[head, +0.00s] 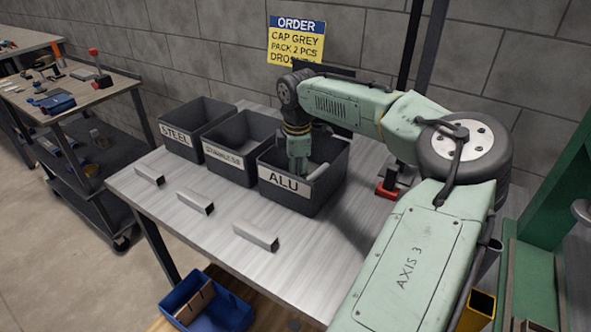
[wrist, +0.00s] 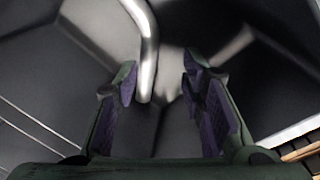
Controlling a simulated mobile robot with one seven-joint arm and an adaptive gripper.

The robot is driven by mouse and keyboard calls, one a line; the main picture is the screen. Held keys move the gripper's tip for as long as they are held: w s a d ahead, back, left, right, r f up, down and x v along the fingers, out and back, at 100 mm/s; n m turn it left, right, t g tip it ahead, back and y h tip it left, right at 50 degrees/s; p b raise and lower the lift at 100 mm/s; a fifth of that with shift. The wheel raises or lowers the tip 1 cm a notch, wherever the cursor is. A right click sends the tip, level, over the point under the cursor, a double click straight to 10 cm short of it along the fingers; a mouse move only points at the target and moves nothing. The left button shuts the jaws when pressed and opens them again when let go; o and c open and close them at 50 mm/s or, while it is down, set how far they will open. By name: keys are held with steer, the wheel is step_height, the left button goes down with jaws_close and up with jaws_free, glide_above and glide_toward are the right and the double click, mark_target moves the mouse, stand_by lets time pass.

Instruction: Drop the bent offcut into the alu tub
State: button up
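The alu tub (head: 300,198), a dark box with a white ALU label, stands on the table, rightmost of three tubs. My gripper (head: 298,172) points down inside it. In the wrist view my gripper (wrist: 160,90) has its two fingers apart with a clear gap between them. The bent offcut (wrist: 148,50), a shiny bent metal tube, is inside the tub, just beyond the left fingertip and not pinched between the fingers. It also shows in the head view (head: 318,172), beside my gripper. The wrist view does not show clearly whether it touches the left finger.
The steel tub (head: 178,143) and stainless tub (head: 222,160) stand to the left. Three bar pieces (head: 256,236) lie spaced along the table front. An order sign (head: 296,42) hangs on the wall. A blue bin (head: 205,302) sits below the table.

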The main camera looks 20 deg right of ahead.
steer(key=shift+r, duration=0.15)
steer(key=shift+r, duration=0.55)
step_height(320, 180, up, 12)
steer(key=s+b, duration=0.1)
steer(key=b, duration=0.1)
steer(key=shift+s+a+f, duration=0.15)
steer(key=shift+s, duration=0.15)
